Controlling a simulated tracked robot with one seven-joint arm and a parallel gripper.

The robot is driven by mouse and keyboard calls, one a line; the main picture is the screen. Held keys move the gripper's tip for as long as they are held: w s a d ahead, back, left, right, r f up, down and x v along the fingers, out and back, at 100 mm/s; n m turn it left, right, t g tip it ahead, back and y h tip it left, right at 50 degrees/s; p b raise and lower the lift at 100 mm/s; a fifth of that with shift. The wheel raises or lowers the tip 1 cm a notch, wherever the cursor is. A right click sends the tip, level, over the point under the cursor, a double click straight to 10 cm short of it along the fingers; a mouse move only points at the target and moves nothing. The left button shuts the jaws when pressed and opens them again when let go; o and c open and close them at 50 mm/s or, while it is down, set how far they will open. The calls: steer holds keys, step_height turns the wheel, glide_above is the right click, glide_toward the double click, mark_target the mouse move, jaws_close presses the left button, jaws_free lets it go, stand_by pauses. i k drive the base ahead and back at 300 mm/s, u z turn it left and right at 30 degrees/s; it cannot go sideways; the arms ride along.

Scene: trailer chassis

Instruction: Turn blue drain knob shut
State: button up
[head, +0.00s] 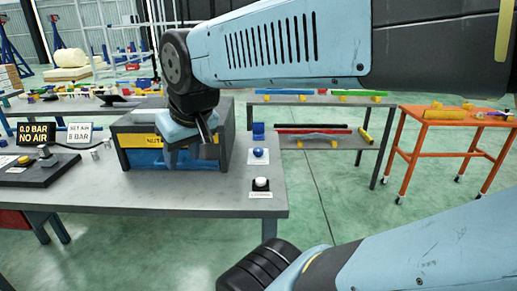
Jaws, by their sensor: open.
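A round blue knob (259,152) sits on a white plate near the right edge of the grey workbench; its lettering is too small to read, so I cannot tell if this is the drain knob. My gripper (208,133) hangs in front of a blue-and-dark box, to the left of the blue knob and apart from it. Its jaws are open, with nothing seen between them. The arm comes in from the upper right. How far the knob is turned cannot be told.
The box (140,158) with a yellow label stands on the workbench (205,195). A white knob (261,184) is in front of the blue one, and a blue block (258,127) behind it. At left are signs reading "NO AIR" (37,134) and "SET AIR 8 BAR" (80,133). An orange table (440,118) stands at right.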

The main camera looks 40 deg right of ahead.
mark_target(257, 152)
steer(key=u, duration=0.8)
steer(key=i, duration=0.15)
steer(key=z, duration=3.05)
steer(key=k, duration=0.85)
steer(key=u, duration=0.7)
steer(key=i, duration=1)
steer(key=u, duration=0.1)
